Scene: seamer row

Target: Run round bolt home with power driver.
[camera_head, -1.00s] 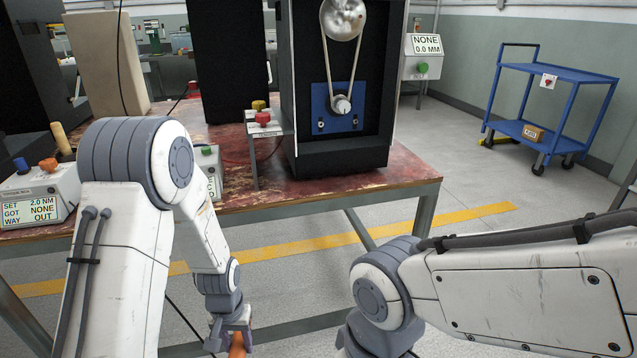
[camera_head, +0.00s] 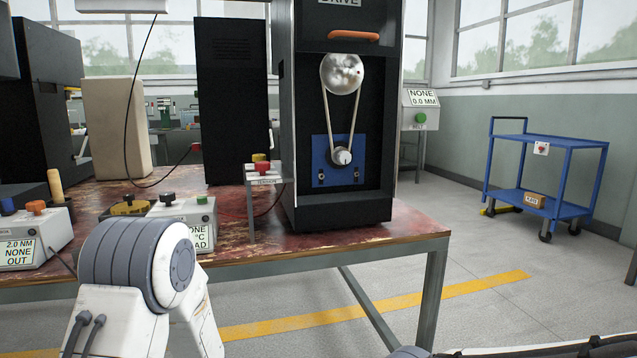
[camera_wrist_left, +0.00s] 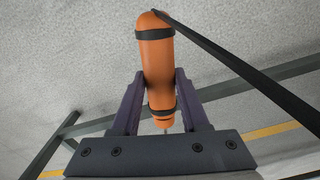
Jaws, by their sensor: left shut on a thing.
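My left gripper (camera_wrist_left: 157,95) is shut around an orange cylindrical tool with black bands (camera_wrist_left: 155,60), which looks like the power driver. It hangs over the grey floor, and a dark cord or bar runs from its top end. In the head view a blue plate (camera_head: 322,150) sits in the black drive machine (camera_head: 340,207). Two small dark bolts show low on it, a left bolt (camera_head: 321,179) and a right bolt (camera_head: 356,174). Their head shapes are too small to tell apart. My left gripper and my right gripper are both outside the head view.
The worn red bench (camera_head: 220,235) carries the machine, a small stand with red and yellow buttons (camera_head: 264,170), and a box reading 2.0 NM (camera_head: 35,240). A belt links the silver pulley (camera_head: 343,73) to a lower one (camera_head: 341,156). A blue cart (camera_head: 550,145) stands at right.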

